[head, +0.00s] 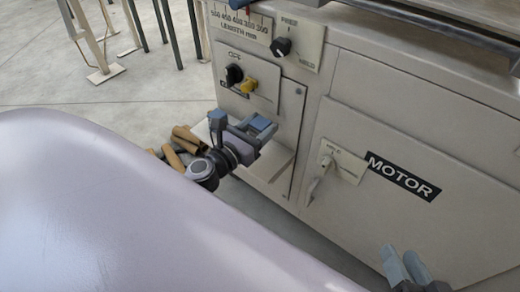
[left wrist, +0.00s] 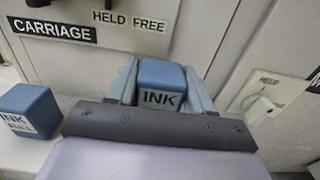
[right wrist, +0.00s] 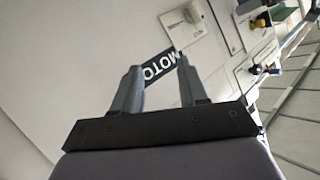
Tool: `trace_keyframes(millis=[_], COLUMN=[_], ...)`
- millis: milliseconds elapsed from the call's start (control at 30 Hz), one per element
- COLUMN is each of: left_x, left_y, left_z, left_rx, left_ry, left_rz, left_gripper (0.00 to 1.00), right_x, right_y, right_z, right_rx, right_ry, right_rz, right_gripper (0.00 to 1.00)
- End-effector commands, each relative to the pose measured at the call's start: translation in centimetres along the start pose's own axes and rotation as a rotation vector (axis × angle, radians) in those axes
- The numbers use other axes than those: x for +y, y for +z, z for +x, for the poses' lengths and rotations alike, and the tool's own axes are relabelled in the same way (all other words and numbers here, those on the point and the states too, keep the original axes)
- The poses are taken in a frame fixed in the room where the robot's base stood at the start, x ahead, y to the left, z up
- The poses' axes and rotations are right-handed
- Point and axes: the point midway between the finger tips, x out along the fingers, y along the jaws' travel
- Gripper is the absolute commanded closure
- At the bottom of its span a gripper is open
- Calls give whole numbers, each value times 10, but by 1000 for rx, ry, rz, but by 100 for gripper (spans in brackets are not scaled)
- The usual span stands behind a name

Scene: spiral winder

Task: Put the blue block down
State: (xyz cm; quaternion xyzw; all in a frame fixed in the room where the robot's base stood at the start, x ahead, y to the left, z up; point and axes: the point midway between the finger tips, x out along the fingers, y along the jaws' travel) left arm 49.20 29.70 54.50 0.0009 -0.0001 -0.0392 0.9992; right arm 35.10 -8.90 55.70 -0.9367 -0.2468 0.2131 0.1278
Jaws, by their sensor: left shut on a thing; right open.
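A blue block (left wrist: 160,86) labelled INK sits between the fingers of my left gripper (left wrist: 160,92). In the head view the left gripper (head: 250,133) is at the front of the cream machine, with the held block's blue top (head: 262,124) showing. A white ledge (head: 272,172) juts out below it; whether the block touches the ledge I cannot tell. A second blue INK block (left wrist: 30,112) stands on a pale surface to the left, apart from the gripper. My right gripper (head: 405,266) is open and empty in front of the MOTOR panel, also in the right wrist view (right wrist: 160,80).
The machine front carries a dark knob and yellow knob (head: 248,86), a HELD lever plate (head: 335,165) and a MOTOR label (head: 403,177). Brown tubes (head: 184,140) lie left of the gripper. Metal stands (head: 105,72) stand on the floor behind. My pale body covers the lower left.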

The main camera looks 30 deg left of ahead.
Motion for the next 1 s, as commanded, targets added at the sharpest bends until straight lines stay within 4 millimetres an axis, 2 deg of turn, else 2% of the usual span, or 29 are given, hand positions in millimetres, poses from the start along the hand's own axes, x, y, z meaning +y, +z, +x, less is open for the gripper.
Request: trace_keyframes(millis=[33, 267, 567, 1000], left_x=[0, 0, 0, 0], left_y=[-9, -19, -53, -57], left_z=[0, 0, 0, 0], left_rx=[-1, -1, -1, -1], left_ry=[1, 0, 1, 0], left_rz=[0, -1, -1, 0], left_gripper=[82, 82, 82, 82], right_x=[4, 10, 24, 25], right_y=[4, 3, 4, 1], right_z=[-1, -6, -17, -21], right_rx=[11, 40, 119, 137], right_ry=[10, 37, 95, 108], right_rz=[-20, -74, -206, -236], right_gripper=[57, 57, 57, 57])
